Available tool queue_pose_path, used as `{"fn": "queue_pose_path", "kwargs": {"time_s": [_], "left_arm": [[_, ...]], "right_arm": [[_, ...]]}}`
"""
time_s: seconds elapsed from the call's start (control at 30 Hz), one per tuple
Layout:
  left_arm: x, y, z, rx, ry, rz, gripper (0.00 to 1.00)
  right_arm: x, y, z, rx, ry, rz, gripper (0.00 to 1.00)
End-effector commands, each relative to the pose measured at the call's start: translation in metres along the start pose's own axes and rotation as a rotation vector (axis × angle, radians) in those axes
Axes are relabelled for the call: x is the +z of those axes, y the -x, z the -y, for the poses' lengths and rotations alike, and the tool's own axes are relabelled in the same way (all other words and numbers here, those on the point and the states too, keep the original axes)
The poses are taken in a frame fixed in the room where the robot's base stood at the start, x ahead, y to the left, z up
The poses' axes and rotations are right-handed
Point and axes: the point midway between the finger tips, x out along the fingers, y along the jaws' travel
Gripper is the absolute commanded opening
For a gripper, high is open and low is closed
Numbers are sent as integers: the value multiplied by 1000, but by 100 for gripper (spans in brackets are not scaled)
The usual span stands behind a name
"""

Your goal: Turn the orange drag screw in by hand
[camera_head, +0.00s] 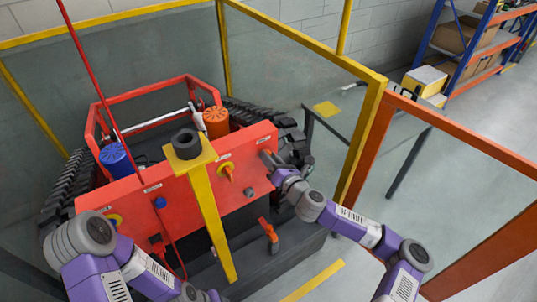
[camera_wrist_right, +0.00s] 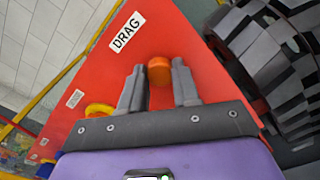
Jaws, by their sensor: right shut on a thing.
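The orange drag screw (camera_wrist_right: 159,72) is a round knob on the red panel (camera_wrist_right: 185,35) of the tracked carrier, near a white label reading DRAG (camera_wrist_right: 127,32). My right gripper (camera_wrist_right: 158,80) is shut on the screw, with one grey finger on each side of it. In the head view my right gripper (camera_head: 268,160) reaches the upper right part of the red panel, where its fingers hide most of the screw. My left arm (camera_head: 95,255) is at the lower left, and its gripper is out of the picture.
A yellow post (camera_head: 208,215) with a dark round cap stands before the panel. Black tracks (camera_head: 290,140) lie close on the right. Yellow frame rails (camera_head: 365,140) surround the carrier.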

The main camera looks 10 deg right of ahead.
Motion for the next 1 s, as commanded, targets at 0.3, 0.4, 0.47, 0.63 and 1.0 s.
{"fn": "queue_pose_path", "kwargs": {"time_s": [0.3,0.4,0.47,0.63,1.0], "left_arm": [[1,20,-8,0,0,0,43],[1,20,-8,0,0,0,43],[1,20,-7,0,0,0,43],[1,19,-7,0,0,0,43],[1,20,-7,0,0,0,43]], "right_arm": [[-1,0,-1,0,-374,-5,9],[-2,0,-1,0,-394,-5,9],[-2,0,0,0,-393,-5,9],[-3,0,0,0,-390,-6,39],[-1,0,0,-1,-378,-2,55]]}}
